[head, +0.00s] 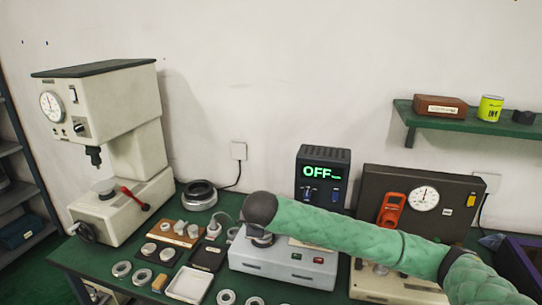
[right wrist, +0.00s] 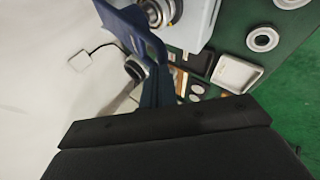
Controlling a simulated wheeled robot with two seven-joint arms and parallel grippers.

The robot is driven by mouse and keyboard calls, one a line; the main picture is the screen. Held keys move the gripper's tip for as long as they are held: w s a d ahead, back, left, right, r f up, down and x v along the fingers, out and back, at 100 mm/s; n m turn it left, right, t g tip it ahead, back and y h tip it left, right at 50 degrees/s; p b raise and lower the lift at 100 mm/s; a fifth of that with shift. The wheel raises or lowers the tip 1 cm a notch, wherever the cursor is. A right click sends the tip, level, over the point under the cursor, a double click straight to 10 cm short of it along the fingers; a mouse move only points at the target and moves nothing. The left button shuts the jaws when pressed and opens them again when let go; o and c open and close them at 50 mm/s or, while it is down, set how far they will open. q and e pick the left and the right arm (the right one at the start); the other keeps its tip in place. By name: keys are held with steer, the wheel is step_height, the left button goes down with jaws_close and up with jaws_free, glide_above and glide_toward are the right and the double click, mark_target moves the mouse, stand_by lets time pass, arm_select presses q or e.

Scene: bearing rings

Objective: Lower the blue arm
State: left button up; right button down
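A blue arm (right wrist: 136,28) shows in the right wrist view. It runs from the top left down toward my right gripper (right wrist: 163,88), beside a round metal fitting on a pale machine. The narrow dark fingers meet or overlap the arm's lower end; whether they grip it is unclear. In the head view, my green-sleeved right arm reaches in from the right, and its dark wrist is over the grey machine (head: 270,268) with red and green buttons. The blue arm cannot be made out there, and my right fingers are hidden. My left gripper is out of view.
A press with a red lever (head: 134,198) stands at the left. A display box (head: 322,160) reading OFF and a dark gauge case (head: 385,185) stand behind my arm. Several rings, small parts and a white tray (head: 190,285) lie in front on the green table.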

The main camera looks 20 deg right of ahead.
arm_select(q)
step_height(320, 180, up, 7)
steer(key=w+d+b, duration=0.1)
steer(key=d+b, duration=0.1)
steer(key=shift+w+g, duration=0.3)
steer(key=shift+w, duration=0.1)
arm_select(e)
step_height(320, 180, down, 7)
steer(key=s+t, duration=0.1)
steer(key=shift+s+a+t+h, duration=0.2)
steer(key=shift+a+t+h, duration=0.1)
steer(key=shift+a+h, duration=0.15)
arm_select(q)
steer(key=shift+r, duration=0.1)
